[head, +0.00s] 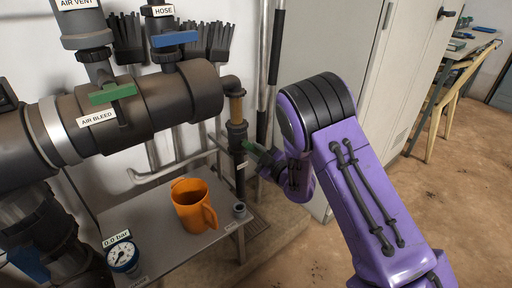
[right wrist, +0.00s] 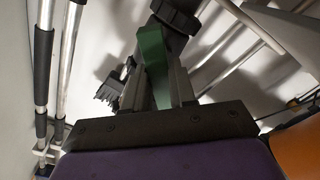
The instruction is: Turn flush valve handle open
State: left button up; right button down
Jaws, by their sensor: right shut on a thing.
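The flush valve (head: 237,138) sits on the vertical pipe at the right end of the dark manifold. Its green handle (head: 252,150) points out to the right, toward my gripper. My right gripper (head: 262,163) comes in from the right and is shut on this handle; its fingers are small and partly hidden by my wrist. In the right wrist view the green handle (right wrist: 153,62) stands between the two dark fingers (right wrist: 157,88), with the dark valve body (right wrist: 177,14) beyond it. My left gripper is not in view.
Another green handle (head: 112,93) marks the air bleed and a blue handle (head: 174,38) the hose valve. A grey table (head: 152,215) below bears an orange jug (head: 193,206) and a gauge (head: 122,257) reading 0.0 bar. A cabinet (head: 330,45) stands behind my arm.

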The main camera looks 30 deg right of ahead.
jog(key=m+p, duration=0.2)
jog(key=m, duration=0.2)
jog(key=shift+r+p, duration=0.1)
jog(key=shift+p, duration=0.2)
jog(key=shift+m+p, duration=0.8)
jog(key=shift+m, duration=0.9)
jog(key=c, duration=1)
grip_release()
jog(key=shift+o, duration=0.2)
jog(key=shift+s, duration=0.1)
jog(key=s, duration=1)
jog(key=shift+s+d, duration=0.2)
jog(key=shift+d, duration=0.25)
jog(key=shift+f+m, duration=0.2)
jog(key=shift+m, duration=0.1)
